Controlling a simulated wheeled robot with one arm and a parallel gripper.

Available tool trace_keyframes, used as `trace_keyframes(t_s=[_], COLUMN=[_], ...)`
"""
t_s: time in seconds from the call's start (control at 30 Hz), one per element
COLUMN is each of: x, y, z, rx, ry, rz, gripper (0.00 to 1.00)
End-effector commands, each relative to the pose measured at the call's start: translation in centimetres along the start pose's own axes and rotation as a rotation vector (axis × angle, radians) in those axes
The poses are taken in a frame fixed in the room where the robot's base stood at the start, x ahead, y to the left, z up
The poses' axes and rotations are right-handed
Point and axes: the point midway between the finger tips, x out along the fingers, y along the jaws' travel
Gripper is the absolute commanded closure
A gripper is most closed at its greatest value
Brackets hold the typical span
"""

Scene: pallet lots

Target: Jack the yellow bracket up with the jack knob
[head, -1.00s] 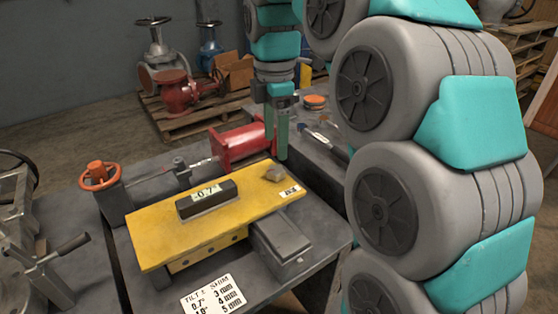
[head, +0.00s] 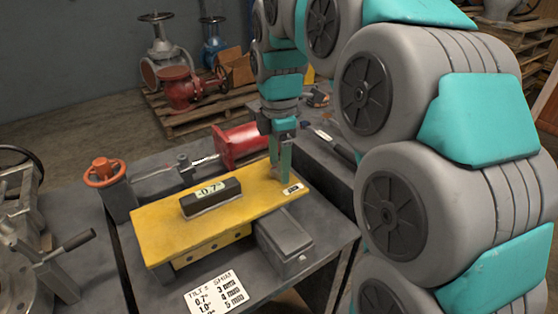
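The yellow bracket (head: 165,232) is a flat plate on a grey bench, with a dark level block (head: 212,198) reading about 0.7 on it. The small grey-brown jack knob (head: 275,173) is at the bracket's far right corner, partly hidden by my gripper. My teal gripper (head: 281,176) points down at the knob, with a finger in front of it on the right side. I cannot tell whether the fingers are closed on the knob. A white card (head: 215,292) in front lists tilt against shim: 0.7° beside 3 mm, 1.0° beside 4 mm.
An orange handwheel (head: 104,172) stands at the left. A grey block (head: 285,236) sits by the bracket's front right. My arm fills the right side. Valves on a pallet (head: 200,116) stand behind.

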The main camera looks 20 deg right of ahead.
Motion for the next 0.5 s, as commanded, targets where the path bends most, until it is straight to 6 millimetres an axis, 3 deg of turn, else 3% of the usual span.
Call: trace_keyframes(t_s=[0.07, 0.5], x=[0.0, -0.02], y=[0.0, 0.0], z=[0.0, -0.01], rx=[0.0, 0.0], ry=[0.0, 0.0], rz=[0.0, 0.0], gripper=[0.38, 0.88])
